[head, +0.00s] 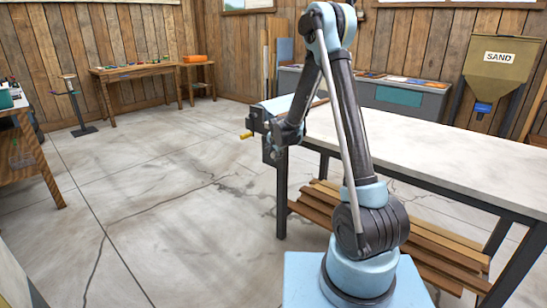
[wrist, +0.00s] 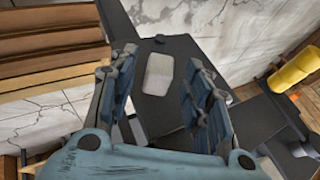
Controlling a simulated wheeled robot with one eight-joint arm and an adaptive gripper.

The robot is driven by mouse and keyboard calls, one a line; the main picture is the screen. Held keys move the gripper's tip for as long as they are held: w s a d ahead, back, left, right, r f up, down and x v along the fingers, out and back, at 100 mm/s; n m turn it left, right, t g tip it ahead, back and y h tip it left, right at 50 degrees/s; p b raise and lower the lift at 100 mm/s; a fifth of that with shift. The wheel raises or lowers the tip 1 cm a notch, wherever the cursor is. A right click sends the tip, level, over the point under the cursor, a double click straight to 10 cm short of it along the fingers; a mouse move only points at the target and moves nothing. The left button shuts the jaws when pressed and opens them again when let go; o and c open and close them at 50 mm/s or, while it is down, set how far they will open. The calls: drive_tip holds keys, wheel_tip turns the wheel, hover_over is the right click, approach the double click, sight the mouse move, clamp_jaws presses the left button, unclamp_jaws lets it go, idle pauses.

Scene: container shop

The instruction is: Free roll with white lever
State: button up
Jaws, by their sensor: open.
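In the wrist view a white, rounded-edged block (wrist: 158,73), which looks like the white lever, lies against a dark grey plate (wrist: 160,110). My gripper (wrist: 160,64) is open, with one finger to each side of the block in the picture. I cannot tell the gap between fingers and block. A yellow cylinder (wrist: 292,70) sticks out at the right; the yellow piece also shows in the head view (head: 246,136), at the near left corner of the bench. My arm hides much of this spot in the head view. I cannot make out a roll.
The pale-topped workbench (head: 440,160) stands right of my arm, with brown boards (head: 430,240) stacked under it. A sand hopper (head: 498,70) stands at the back right. A wooden table (head: 135,70) is at the back left.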

drive_tip(key=shift+x, duration=1.1)
clamp_jaws()
